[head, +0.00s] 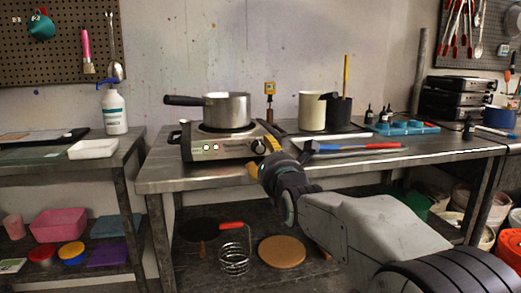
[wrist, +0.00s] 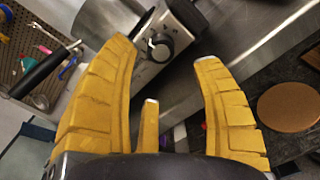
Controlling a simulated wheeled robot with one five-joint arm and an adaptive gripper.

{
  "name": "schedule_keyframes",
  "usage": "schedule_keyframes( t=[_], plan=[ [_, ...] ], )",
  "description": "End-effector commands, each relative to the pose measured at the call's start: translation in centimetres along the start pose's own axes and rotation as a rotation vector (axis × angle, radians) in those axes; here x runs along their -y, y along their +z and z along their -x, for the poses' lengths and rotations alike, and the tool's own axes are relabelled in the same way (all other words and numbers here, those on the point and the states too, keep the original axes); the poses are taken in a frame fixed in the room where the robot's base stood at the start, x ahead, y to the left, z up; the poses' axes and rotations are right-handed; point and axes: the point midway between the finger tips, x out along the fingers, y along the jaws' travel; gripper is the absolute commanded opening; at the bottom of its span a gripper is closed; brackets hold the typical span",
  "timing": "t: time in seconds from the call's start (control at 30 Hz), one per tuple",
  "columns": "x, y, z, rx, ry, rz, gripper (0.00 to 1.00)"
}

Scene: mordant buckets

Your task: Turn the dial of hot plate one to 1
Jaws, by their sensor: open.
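The hot plate (head: 228,147) is a steel unit at the left of the workbench, with a saucepan (head: 227,110) on it. Its dial (wrist: 158,46) is a round dark knob on the front panel, seen between my fingers in the wrist view. The marks around the dial are too small to read, so I cannot tell its setting. My gripper (head: 262,158), with yellow fingers, is at the right end of the front panel and hides part of it in the head view. In the wrist view my gripper (wrist: 168,52) is open and empty, its fingertips either side of the dial.
Right of my gripper, tools with red and blue handles (head: 375,146) lie along the bench. The bench's front edge (head: 205,181) runs below my gripper. A lower shelf holds a cork disc (head: 282,251).

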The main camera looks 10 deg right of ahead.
Motion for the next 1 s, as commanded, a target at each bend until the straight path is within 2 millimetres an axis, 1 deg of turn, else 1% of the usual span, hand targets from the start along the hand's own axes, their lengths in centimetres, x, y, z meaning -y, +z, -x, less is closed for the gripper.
schedule_keyframes(
  t=[0.17,0.33,0.73,1.0],
  plan=[
    [0.2,-0.3,-1.0,0.0,0.0,0.007,0.6],
    [0.2,-0.4,-2.5,0.001,0.001,0.006,0.6],
    [0.1,-0.1,-5.6,0.0,0.0,0.005,0.6],
    [0.0,-0.1,-6.9,0.0,0.0,0.005,0.6]
  ],
)
